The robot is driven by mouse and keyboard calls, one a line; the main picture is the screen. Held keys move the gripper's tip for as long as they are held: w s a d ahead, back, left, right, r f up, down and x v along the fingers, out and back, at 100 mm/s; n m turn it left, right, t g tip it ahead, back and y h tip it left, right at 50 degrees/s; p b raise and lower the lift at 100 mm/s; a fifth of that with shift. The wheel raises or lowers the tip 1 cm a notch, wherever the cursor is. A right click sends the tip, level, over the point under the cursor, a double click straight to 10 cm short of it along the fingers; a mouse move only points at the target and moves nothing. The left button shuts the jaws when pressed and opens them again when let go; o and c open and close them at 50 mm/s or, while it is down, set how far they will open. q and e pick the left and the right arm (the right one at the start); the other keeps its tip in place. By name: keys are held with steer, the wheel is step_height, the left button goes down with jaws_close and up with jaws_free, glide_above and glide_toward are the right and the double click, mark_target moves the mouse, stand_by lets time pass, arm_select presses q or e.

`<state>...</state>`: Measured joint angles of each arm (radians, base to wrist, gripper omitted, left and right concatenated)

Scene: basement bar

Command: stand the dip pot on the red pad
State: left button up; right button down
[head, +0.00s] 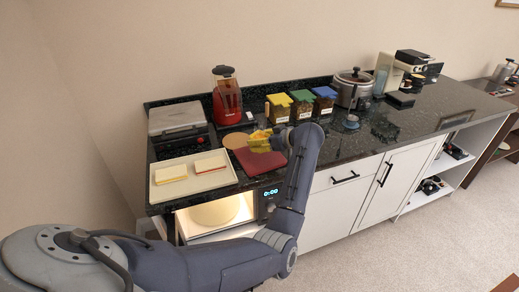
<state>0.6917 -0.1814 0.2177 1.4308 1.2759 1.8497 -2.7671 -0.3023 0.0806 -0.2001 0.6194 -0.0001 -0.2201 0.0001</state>
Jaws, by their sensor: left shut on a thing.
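The red pad (259,164) lies flat on the dark counter, right of the cream tray. A small yellow thing (257,138), which looks like the dip pot, is over the pad's back edge. My left gripper (269,137) reaches in from the right side of the pad and is shut on it. The gripper and arm hide part of the pot and the pad's right side. I cannot tell whether the pot's base touches the pad. My right gripper is not in view.
A cream tray (159,193) with two block-like items is left of the pad. A round tan board (235,140) lies behind it. A red blender (227,98), several colored-lid jars (302,105) and a cooker (352,91) stand at the back. A lit microwave (266,204) is below.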

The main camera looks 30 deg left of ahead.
arm_select(q)
steer(key=shift+f, duration=1.8)
steer(key=shift+f, duration=0.15)
steer(key=o, duration=1.4)
steer(key=shift+r, duration=0.2)
steer(key=shift+v, duration=2.75)
